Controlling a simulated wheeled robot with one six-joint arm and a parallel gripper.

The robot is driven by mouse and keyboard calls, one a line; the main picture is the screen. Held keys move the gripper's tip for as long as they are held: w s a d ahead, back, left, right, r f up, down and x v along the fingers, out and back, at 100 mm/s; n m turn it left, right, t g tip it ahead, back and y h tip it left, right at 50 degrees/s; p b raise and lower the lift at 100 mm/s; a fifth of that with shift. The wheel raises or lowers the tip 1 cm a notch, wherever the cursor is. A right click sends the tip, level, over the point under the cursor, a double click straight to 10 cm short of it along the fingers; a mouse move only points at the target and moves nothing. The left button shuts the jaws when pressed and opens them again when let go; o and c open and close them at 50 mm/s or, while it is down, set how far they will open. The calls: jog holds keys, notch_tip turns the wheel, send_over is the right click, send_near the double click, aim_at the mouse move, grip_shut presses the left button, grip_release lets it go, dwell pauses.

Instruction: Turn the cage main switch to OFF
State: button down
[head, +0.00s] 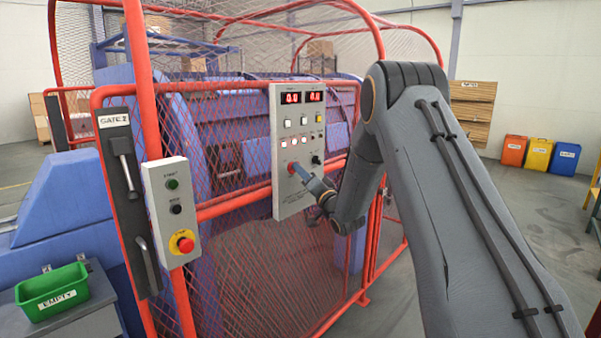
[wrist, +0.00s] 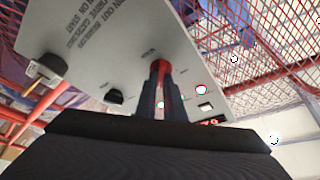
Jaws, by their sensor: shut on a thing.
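The grey control panel (head: 300,120) hangs on the front of the red cage and also fills much of the wrist view (wrist: 90,35). On its lower part is a red switch handle (wrist: 159,66), probably the cage main switch; its label is too small to read. My gripper (wrist: 159,90) is shut on this red handle, one finger on each side of it. In the head view my gripper (head: 298,171) reaches the panel from the right, with only a bit of red showing at its tips. The handle's exact angle cannot be told.
Red displays (head: 302,97) and buttons are above. A start/stop box (head: 174,210) with a red emergency button is on the left post. Red cage mesh (head: 240,150) surrounds the panel.

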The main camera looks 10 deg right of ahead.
jog(key=shift+f+n+b, duration=0.1)
jog(key=shift+n+b, duration=0.3)
jog(key=shift+b, duration=0.1)
jog(key=shift+w+d+n+g+y+b, duration=0.1)
jog(key=shift+n+g+y+b, duration=1.3)
jog(key=shift+n+b, duration=2.25)
jog(key=shift+w+d+n+g+y+b, duration=0.1)
jog(key=shift+n+g+y+b, duration=1.3)
jog(key=shift+n+b, duration=2.3)
jog(key=shift+d+n+g+y+b, duration=0.1)
jog(key=shift+n+g+y+b, duration=0.6)
jog(key=shift+n+y+b, duration=2.85)
jog(key=n+h+p, duration=0.2)
jog(key=n+h, duration=0.1)
jog(key=c, duration=1.9)
grip_release()
jog(key=shift+o, duration=0.2)
jog(key=v, duration=0.7)
jog(key=shift+s+d+b, duration=0.3)
jog(key=shift+b, duration=0.05)
